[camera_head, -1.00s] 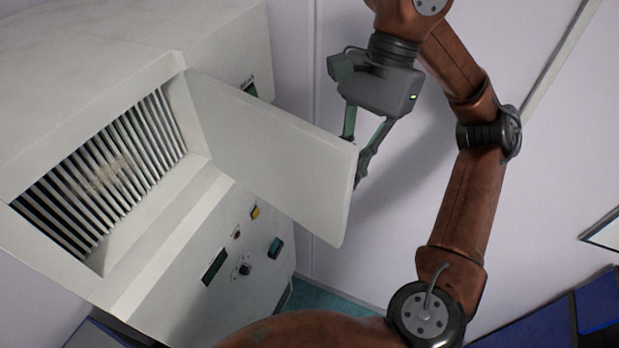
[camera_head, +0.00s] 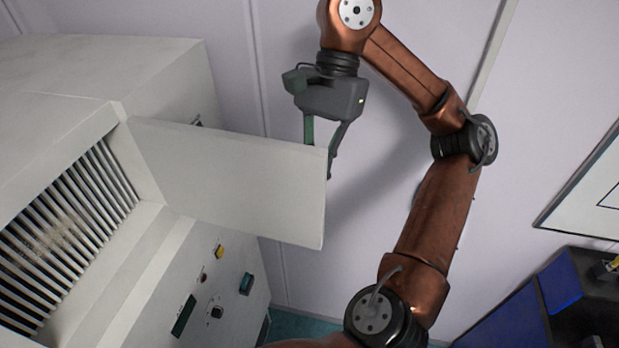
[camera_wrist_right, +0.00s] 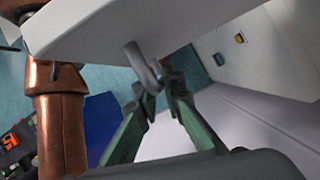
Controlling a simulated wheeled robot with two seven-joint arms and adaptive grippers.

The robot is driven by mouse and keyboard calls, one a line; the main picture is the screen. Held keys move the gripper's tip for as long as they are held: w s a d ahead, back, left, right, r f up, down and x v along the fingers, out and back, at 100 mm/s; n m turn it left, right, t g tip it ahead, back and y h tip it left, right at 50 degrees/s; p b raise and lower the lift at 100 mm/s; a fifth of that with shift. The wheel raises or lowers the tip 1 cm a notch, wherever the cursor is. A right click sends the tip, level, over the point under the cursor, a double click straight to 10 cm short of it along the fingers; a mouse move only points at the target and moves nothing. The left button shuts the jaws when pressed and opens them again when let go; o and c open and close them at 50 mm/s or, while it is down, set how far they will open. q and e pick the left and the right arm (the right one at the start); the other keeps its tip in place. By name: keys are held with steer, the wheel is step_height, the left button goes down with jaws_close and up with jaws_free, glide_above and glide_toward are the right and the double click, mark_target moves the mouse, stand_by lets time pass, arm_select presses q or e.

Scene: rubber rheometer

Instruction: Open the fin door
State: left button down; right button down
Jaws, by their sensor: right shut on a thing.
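The fin door (camera_head: 235,180) is a flat white panel, swung wide open from the white machine. Behind it, the slatted fin opening (camera_head: 65,235) is uncovered. My right gripper (camera_head: 325,158) is at the door's free edge, partly hidden behind the panel in the head view. In the right wrist view the door's face (camera_wrist_right: 110,30) fills the top, with a grey loop handle (camera_wrist_right: 143,66) on it. The green fingers of my right gripper (camera_wrist_right: 160,88) are close together at this handle and shut on it. My left gripper is not in view.
The machine's front (camera_head: 225,285) has buttons, a knob and small displays below the door. A pale wall (camera_head: 400,70) stands behind my right arm. A blue and black unit (camera_head: 570,290) is at lower right, below a framed white board (camera_head: 590,190).

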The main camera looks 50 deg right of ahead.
steer(key=c, duration=2)
jaws_free()
steer(key=shift+c, duration=0.2)
steer(key=shift+a, duration=0.2)
